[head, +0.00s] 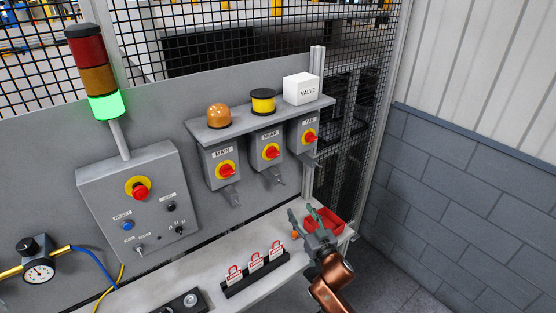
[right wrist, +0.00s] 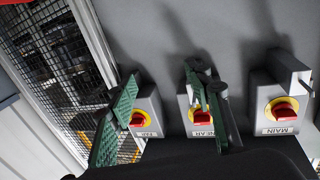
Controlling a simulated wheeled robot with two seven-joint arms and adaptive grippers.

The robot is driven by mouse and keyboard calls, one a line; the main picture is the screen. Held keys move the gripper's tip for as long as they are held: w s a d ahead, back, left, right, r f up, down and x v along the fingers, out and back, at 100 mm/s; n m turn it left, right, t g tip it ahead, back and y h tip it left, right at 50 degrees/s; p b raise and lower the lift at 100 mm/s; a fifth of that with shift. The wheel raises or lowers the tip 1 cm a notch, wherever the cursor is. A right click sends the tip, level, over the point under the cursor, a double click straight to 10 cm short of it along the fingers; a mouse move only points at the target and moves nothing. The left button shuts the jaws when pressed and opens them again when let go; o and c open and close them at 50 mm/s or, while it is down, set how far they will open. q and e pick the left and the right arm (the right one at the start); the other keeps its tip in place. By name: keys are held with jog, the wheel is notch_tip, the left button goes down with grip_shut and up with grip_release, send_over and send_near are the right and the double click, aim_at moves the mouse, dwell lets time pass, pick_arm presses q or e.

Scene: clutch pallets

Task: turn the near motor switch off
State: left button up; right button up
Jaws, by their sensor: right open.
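The near motor switch (head: 271,152) is a red handle on a yellow disc, on the middle grey box labelled NEAR, between the MAIN switch (head: 226,170) and the far switch (head: 310,137). Its exact handle angle is too small to judge. My right gripper (head: 301,211) is open and empty, below and right of the NEAR box in the head view. In the right wrist view, its green fingers (right wrist: 163,76) are spread; one partly covers the near switch (right wrist: 203,117), the other overlaps the far switch's box (right wrist: 150,118). I see no contact. My left gripper is not in view.
A shelf (head: 230,130) above the boxes holds an amber dome, a yellow-black beacon and a white VALVE box (head: 301,89). A control box (head: 150,215) stands left; the stack light shows green (head: 106,105).

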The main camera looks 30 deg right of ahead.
aim_at(276, 156)
jog(key=w+a+r+n+t+y, duration=0.1)
jog(key=w+r, duration=0.2)
jog(key=r, duration=0.2)
jog(key=w+r+n+t+y, duration=0.1)
jog(key=w+r+t+y, duration=0.1)
jog(key=w+r, duration=0.2)
jog(key=w+a+r+n+t+y, duration=0.1)
jog(key=w+r+y, duration=0.1)
jog(key=r, duration=0.6)
jog(key=shift+w+a+r+t+p, duration=0.15)
jog(key=shift+w+t+p, duration=0.05)
jog(key=shift+w, duration=0.2)
jog(key=shift+w+a+r+t+p, duration=0.1)
jog(key=shift+w+a+t+p, duration=0.1)
jog(key=shift+w, duration=0.15)
jog(key=shift+w+r, duration=0.2)
jog(key=shift+w, duration=0.45)
jog(key=shift+c, duration=0.2)
jog(key=c, duration=1.1)
